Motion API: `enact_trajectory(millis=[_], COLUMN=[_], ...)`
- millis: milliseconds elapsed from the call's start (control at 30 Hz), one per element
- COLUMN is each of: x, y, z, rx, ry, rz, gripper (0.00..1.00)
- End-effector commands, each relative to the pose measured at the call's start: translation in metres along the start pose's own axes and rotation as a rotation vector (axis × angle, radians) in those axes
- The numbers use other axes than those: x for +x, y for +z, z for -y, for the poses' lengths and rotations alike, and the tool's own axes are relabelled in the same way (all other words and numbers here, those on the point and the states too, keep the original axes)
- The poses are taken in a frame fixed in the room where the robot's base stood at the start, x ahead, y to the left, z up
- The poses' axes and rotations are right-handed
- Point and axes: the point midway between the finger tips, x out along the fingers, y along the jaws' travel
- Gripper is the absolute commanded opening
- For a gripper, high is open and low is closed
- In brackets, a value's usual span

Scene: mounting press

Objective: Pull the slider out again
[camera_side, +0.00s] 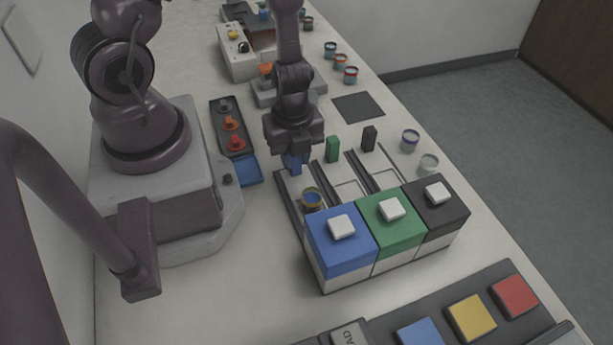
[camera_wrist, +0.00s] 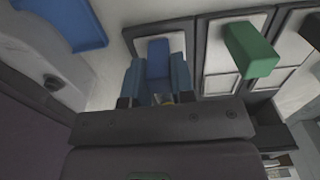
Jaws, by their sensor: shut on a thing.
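My gripper (camera_side: 295,157) reaches down at the far end of the left lane of the press. It is shut on the upright blue slider handle (camera_side: 296,168). In the wrist view the blue handle (camera_wrist: 158,58) stands between my two blue fingers. The blue press block (camera_side: 340,238), with a white button on top, stands at the near end of this lane. A small round cup with a yellowish rim and blue inside (camera_side: 312,198) sits in the lane, close to the blue block. The lower part of the handle is partly hidden by my fingers in the side view.
Beside it are a green block (camera_side: 392,232) and a black block (camera_side: 435,208), with a green handle (camera_side: 332,149) and a dark handle (camera_side: 369,138) in their lanes. A blue tray (camera_side: 246,171) lies left of my gripper. Several cups stand along the right table edge.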

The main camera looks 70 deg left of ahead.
Motion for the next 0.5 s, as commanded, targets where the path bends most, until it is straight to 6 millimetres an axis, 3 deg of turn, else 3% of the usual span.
enact_trajectory(millis=[100,400,433,500], x=[0.0001,0.0,0.0,0.0], y=[0.0109,0.0145,0.0144,0.0139], z=[0.0011,0.001,0.001,0.0008], rx=[-0.002,-0.001,-0.002,-0.002], ry=[-0.003,-0.003,-0.003,-0.003], rz=[0.002,0.01,0.01,0.008], gripper=[0.0,0.0,0.3,0.46])
